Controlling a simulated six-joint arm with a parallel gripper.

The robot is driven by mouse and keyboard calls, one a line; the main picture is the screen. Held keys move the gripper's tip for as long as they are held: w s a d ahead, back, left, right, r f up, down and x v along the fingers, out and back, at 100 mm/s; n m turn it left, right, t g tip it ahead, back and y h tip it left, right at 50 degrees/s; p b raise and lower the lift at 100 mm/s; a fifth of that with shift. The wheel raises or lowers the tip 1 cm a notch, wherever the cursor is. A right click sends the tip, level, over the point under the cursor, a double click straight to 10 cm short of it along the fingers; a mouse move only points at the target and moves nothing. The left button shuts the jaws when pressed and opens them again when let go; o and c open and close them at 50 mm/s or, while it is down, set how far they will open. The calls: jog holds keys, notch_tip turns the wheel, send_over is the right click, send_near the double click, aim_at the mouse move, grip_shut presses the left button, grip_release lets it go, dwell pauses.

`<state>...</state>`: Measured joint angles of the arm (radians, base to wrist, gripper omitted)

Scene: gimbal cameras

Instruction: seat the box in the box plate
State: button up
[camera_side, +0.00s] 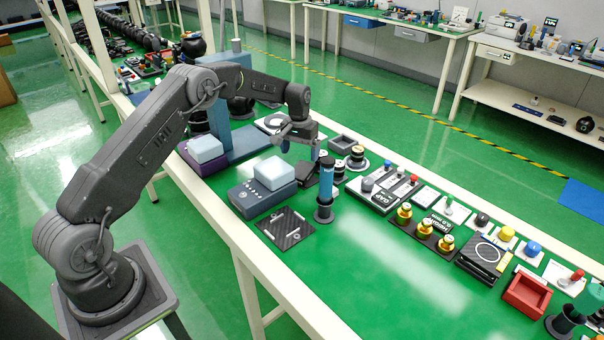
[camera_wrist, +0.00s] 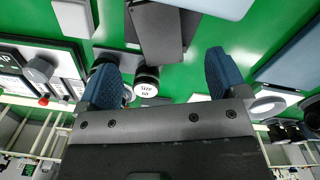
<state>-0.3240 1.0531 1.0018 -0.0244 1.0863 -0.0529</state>
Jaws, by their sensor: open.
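A dark grey box (camera_wrist: 156,34) shows in the wrist view, beyond my fingertips and roughly between them. In the side view a dark box (camera_side: 306,173) lies below my gripper, partly hidden by a blue-topped post. My gripper (camera_side: 301,146) is open above the bench with nothing between its fingers. Its two blue fingers also show in the wrist view (camera_wrist: 163,80), apart from the box. A dark square tray with a shallow recess (camera_side: 341,151) lies behind and right of the gripper. I cannot tell for certain whether this is the box plate.
A blue-grey device with a pale block (camera_side: 252,203) stands left of the box. A blue-topped post (camera_side: 325,190) stands close in front. A black marked plate (camera_side: 284,230) lies nearer the front. Round canisters and small fixtures crowd the right.

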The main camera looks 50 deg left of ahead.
aim_at(301, 170)
jog(key=shift+d+f, duration=0.15)
jog(key=shift+f, duration=3.35)
jog(key=c, duration=1.2)
jog(key=shift+o, duration=0.2)
jog(key=shift+r, duration=0.15)
notch_tip(301, 170, up, 17)
jog(key=s+d+f+m, duration=0.2)
jog(key=s+d+f, duration=0.2)
jog(key=s+d, duration=0.2)
jog(key=s+d+f+m, duration=0.2)
jog(key=s+d+f, duration=0.3)
jog(key=s, duration=0.6)
jog(key=shift+d+f+g, duration=0.15)
jog(key=shift+d+g, duration=0.15)
jog(key=shift+d, duration=0.45)
